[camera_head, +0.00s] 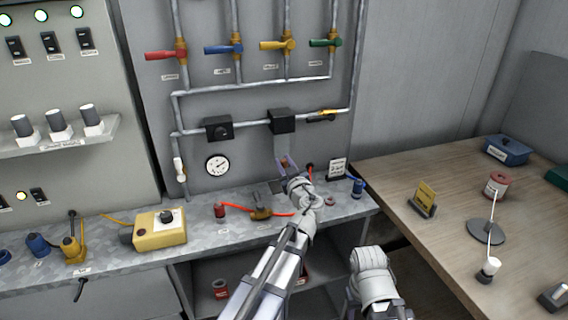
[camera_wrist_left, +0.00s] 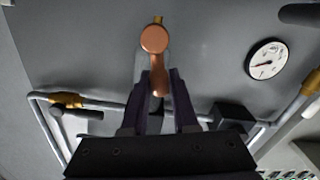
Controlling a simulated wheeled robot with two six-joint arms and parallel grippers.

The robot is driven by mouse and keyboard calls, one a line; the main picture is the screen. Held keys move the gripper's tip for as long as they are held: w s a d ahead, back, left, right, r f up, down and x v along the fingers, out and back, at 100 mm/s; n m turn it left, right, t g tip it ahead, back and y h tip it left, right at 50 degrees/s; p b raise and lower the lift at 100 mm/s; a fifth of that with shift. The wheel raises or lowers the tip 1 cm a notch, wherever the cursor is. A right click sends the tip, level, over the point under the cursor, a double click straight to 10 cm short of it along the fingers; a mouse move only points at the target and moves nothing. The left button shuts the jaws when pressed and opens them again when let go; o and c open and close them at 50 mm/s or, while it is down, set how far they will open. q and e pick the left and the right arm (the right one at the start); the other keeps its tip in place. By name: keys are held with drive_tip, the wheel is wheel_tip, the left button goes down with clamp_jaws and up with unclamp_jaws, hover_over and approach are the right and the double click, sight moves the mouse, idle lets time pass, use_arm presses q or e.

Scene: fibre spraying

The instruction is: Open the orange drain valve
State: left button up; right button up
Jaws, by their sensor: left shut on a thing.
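The orange drain valve (camera_wrist_left: 154,40) shows in the left wrist view as a copper-orange round hub with a lever pointing down the picture. My left gripper (camera_wrist_left: 159,88) is shut on its lever, with one dark finger on each side. In the head view the left gripper (camera_head: 287,166) is at the grey wall panel, below a black box on the pipe. There the valve is mostly hidden by the gripper; only a small orange-red bit shows. Part of my right arm shows at the bottom, but its gripper does not.
A round gauge (camera_head: 217,166) is on the panel left of the gripper. Red, blue, yellow and green valve levers line the upper pipes. A yellow control box (camera_head: 159,230) and an orange hose lie on the metal bench (camera_head: 120,250). A wooden table (camera_head: 450,250) stands at right.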

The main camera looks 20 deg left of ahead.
use_arm(q)
clamp_jaws()
drive_tip(key=shift+w+d+r+m, duration=0.1)
drive_tip(key=shift+w+d+m, duration=0.15)
drive_tip(key=shift+m, duration=0.55)
drive_tip(key=shift+w+d+m, duration=0.1)
drive_tip(key=shift+d+m, duration=0.2)
drive_tip(key=shift+m, duration=0.5)
drive_tip(key=o, duration=0.9)
unclamp_jaws()
drive_tip(key=v, duration=0.7)
drive_tip(key=shift+s+d, duration=0.25)
drive_tip(key=shift+s, duration=0.1)
